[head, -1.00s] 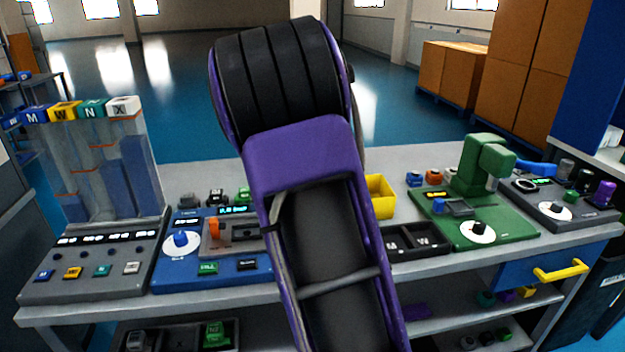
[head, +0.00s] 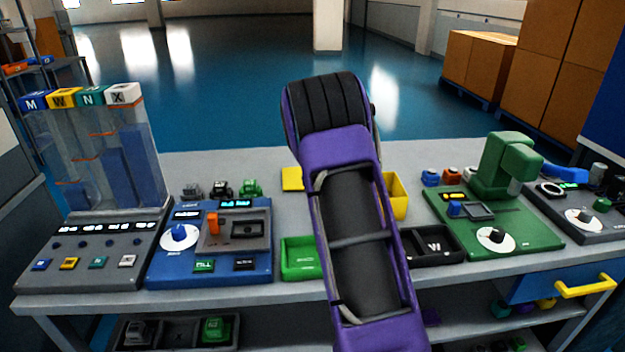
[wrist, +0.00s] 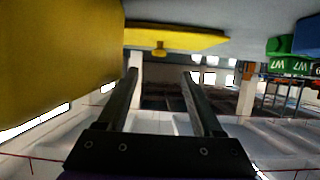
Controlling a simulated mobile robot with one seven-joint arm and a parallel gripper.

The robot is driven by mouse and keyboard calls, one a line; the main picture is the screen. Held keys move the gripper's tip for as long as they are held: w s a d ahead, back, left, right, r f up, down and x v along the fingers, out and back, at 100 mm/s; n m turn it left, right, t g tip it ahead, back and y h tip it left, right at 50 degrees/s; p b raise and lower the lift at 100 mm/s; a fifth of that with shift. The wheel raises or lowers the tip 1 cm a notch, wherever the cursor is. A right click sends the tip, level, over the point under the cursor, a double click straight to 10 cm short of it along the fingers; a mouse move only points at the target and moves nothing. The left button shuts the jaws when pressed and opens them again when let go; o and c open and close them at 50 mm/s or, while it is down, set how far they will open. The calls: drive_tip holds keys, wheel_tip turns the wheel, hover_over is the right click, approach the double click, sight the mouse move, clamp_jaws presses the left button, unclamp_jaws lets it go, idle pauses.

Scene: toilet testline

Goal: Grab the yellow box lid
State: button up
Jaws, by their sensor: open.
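The yellow box lid (head: 291,178) lies flat on the grey table, left of my arm in the head view and partly hidden by it. In the wrist view, which looks upside down, the lid (wrist: 180,36) shows as a flat yellow plate with a small round knob. The yellow box (head: 398,196) stands right of my arm; in the wrist view a large yellow surface, likely this box (wrist: 60,60), fills the left side close by. My gripper (wrist: 161,72) is open and empty, its fingers pointing toward the lid and apart from it. My arm hides it in the head view.
A green tray (head: 299,258) and a black tray (head: 436,246) sit near the front edge. The blue device (head: 210,245) is at left, the green machine (head: 495,215) at right. Small green and blue blocks (wrist: 292,45) show at right in the wrist view.

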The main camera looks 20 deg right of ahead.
sight(292, 177)
drive_tip(key=x, duration=1)
drive_tip(key=shift+w+d+f+b, duration=0.15)
drive_tip(key=shift+w+b, duration=0.1)
drive_tip(key=shift+b, duration=0.15)
clamp_jaws()
